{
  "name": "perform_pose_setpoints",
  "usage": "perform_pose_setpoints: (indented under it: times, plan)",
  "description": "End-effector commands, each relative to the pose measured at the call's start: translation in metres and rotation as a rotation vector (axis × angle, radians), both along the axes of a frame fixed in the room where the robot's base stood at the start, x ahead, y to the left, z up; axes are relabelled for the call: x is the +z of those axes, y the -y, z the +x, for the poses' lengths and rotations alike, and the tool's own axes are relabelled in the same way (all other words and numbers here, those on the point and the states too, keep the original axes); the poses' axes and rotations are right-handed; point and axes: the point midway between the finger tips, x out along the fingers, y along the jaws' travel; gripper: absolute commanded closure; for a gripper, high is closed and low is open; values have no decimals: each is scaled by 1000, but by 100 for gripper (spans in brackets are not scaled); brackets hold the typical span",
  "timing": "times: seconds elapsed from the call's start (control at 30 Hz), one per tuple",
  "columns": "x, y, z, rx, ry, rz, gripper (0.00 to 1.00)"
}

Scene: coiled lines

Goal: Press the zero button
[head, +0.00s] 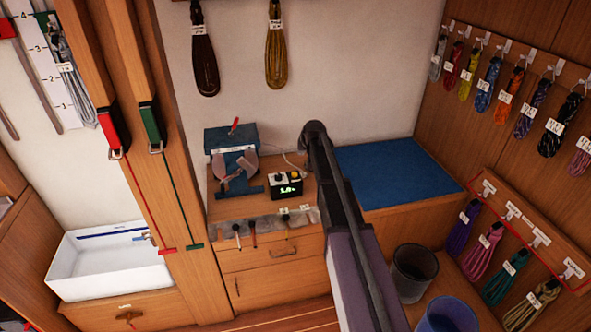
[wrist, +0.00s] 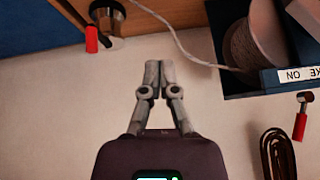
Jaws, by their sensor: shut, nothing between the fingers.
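A small black box (head: 287,192) with a lit green display stands on the wooden bench top in the head view. Its pale top panel (head: 285,178) carries small knobs or buttons, too small to tell which one is zero. My gripper (wrist: 153,70) shows in the wrist view with its two grey fingers together and nothing between them, in front of the pale wall. In the head view my arm reaches up to the right of the box, and the fingers cannot be made out there. The box is not recognisable in the wrist view.
Several tools (head: 253,232) hang along the bench's front edge. A blue mat (head: 385,172) lies to the right. A white cable (wrist: 185,45) crosses the wrist view beside a labelled dark-blue holder with a spool (wrist: 255,40).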

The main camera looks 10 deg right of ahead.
Motion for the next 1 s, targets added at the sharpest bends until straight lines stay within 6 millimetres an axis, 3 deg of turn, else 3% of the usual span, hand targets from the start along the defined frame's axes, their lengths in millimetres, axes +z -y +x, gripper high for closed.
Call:
perform_pose_setpoints:
  times: [0.47,1.0]
  plan:
    - [-11,-1,7,0,-1,0,100]
    - [-52,-5,34,0,-1,0,100]
